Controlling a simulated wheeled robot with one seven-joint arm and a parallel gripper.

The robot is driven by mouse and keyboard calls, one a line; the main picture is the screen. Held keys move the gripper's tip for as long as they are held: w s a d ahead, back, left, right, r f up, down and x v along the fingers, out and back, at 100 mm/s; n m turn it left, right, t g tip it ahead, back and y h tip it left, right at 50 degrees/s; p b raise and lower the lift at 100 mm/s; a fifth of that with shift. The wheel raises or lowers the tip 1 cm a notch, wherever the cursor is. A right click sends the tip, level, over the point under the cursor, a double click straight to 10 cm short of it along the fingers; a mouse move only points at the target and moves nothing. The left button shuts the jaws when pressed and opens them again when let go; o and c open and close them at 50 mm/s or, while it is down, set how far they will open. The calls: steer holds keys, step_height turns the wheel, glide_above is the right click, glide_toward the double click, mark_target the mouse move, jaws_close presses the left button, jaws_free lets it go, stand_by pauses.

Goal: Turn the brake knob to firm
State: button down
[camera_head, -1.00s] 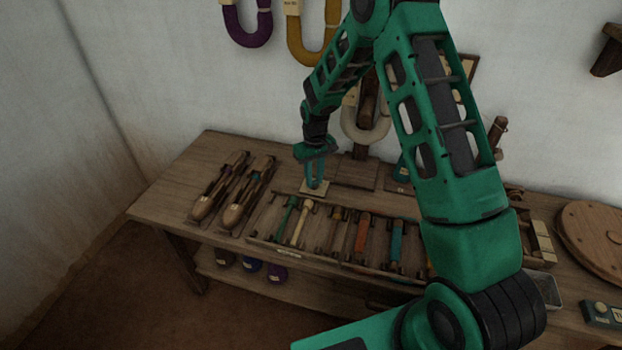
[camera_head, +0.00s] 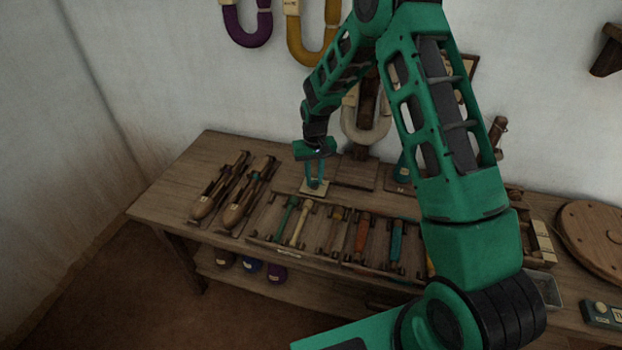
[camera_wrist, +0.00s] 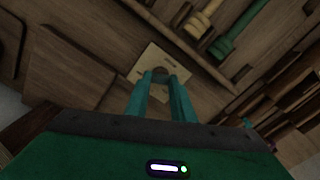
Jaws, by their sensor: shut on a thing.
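The brake knob (camera_wrist: 161,71) is a small brown round shape on a pale square plate (camera_wrist: 152,58) on the wooden bench. In the wrist view it sits between my fingertips and is partly hidden by them. My gripper (camera_head: 315,186) points down over the plate (camera_head: 308,193), with its teal fingers shut on the knob. In the wrist view my gripper (camera_wrist: 163,76) shows both fingers at the knob's sides. The knob's pointer and any marks on the plate are too small to read.
Two wooden shuttles (camera_head: 247,195) lie left of the plate. A tray (camera_head: 345,262) with several coloured bobbins lies in front of it.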

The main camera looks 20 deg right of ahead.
steer(key=c, duration=1.7)
jaws_free()
steer(key=shift+w+r, duration=0.1)
steer(key=shift+w, duration=0.15)
steer(key=shift+o, duration=0.9)
steer(key=shift+s, duration=0.1)
step_height(320, 180, up, 11)
steer(key=shift+f, duration=0.2)
